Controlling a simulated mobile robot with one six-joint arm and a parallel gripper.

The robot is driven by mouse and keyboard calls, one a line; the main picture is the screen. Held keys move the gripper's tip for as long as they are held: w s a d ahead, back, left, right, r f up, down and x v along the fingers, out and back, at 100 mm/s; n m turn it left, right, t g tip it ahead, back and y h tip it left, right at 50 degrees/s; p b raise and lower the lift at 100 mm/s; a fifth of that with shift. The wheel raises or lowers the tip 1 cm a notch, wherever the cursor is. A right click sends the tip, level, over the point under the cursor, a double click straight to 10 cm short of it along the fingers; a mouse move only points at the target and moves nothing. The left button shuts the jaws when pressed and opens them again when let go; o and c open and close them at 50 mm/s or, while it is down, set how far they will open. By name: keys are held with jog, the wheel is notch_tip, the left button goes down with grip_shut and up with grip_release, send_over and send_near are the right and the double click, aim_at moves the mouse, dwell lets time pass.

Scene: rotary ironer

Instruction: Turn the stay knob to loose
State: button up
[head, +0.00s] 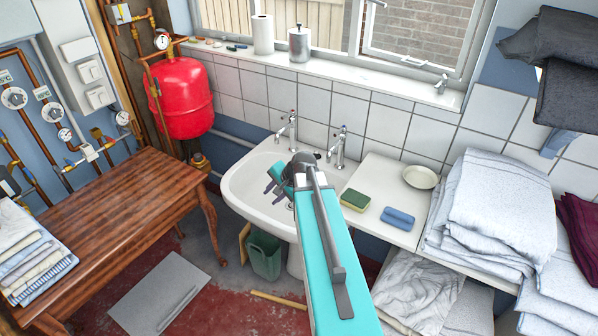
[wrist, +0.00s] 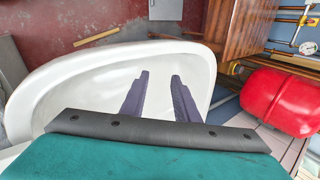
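I cannot pick out the stay knob for certain. A small grey metal fitting (head: 440,85) stands on the right of the window sill, by the window frame; whether it is the stay knob, and how it is set, is too small to tell. My gripper (head: 275,190) is over the white basin, well left of and below that fitting. In the wrist view my gripper (wrist: 158,92) has its two dark fingers apart with nothing between them, pointing over the basin. The window fitting is not in the wrist view.
The white basin (head: 240,187) has two taps behind it. A sponge (head: 355,200), a blue cloth (head: 397,218) and a dish (head: 420,177) lie on the right counter, beside folded towels (head: 500,205). A red tank (head: 183,97) and wooden table (head: 120,210) are left. A paper roll (head: 263,34) stands on the sill.

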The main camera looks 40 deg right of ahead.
jog(key=s+a+f+n+g+b, duration=0.1)
jog(key=s+a+f+n+g, duration=0.1)
jog(key=s+a+f+n, duration=0.45)
jog(key=s+a+f+n+g, duration=0.15)
jog(key=a+f, duration=0.25)
jog(key=a, duration=0.5)
jog(key=s+a+f+n+g+b, duration=0.1)
jog(key=s+a+f+n+g, duration=0.25)
jog(key=a+f, duration=0.3)
jog(key=s+a+f+n+g+h+b, duration=0.1)
jog(key=s+a+f+n+g+b, duration=0.2)
jog(key=s+f, duration=2.1)
jog(key=s+n+g+b, duration=0.1)
jog(key=g+b, duration=0.1)
jog(key=b, duration=0.3)
jog(key=shift+s+a+f+h, duration=0.15)
jog(key=shift+s+a+h, duration=0.1)
jog(key=shift+h, duration=0.15)
jog(key=shift+o, duration=0.4)
jog(key=shift+s, duration=0.1)
